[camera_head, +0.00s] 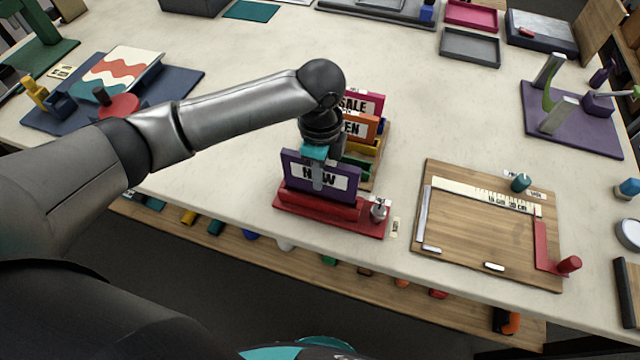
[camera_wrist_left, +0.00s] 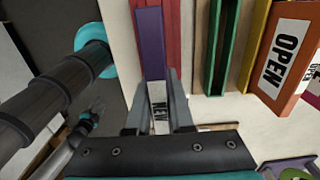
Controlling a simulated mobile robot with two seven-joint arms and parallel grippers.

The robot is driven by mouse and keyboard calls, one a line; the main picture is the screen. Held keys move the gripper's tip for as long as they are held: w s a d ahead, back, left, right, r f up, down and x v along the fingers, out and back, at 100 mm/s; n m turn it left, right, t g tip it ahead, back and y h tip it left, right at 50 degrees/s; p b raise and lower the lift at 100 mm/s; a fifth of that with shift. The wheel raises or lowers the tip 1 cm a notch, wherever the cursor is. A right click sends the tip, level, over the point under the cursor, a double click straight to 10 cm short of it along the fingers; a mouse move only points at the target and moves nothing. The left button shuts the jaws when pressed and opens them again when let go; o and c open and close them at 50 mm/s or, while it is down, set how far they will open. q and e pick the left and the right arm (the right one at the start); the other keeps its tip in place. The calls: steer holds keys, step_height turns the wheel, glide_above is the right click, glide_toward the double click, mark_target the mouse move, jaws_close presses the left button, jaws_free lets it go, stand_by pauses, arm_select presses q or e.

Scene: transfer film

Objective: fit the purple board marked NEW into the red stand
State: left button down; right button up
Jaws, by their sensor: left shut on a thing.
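The purple board marked NEW (camera_head: 345,184) is upright in the head view, at the near edge of the table. My left gripper (camera_head: 318,178) reaches down from above and is shut on its upper edge. In the left wrist view my left gripper (camera_wrist_left: 158,98) has a finger on each side of the purple board (camera_wrist_left: 151,45). The red stand (camera_head: 330,212) lies on the table directly under the board. In the left wrist view the red stand (camera_wrist_left: 173,25) shows alongside the board. I cannot tell whether the board's bottom edge sits in the slot. My right gripper is out of view.
Behind the board stand an orange OPEN board (camera_head: 363,127) and a magenta SALE board (camera_head: 372,103) in a rack. A small metal knob (camera_head: 378,211) stands on the stand's right end. A wooden measuring board (camera_head: 480,225) lies to the right. Bare table lies left of the stand.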

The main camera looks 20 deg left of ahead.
arm_select(q)
steer(key=shift+f, duration=2.1)
steer(key=shift+f, duration=0.1)
steer(key=c, duration=0.8)
jaws_free()
step_height(320, 180, up, 12)
steer(key=shift+r+p, duration=0.15)
steer(key=shift+p, duration=0.3)
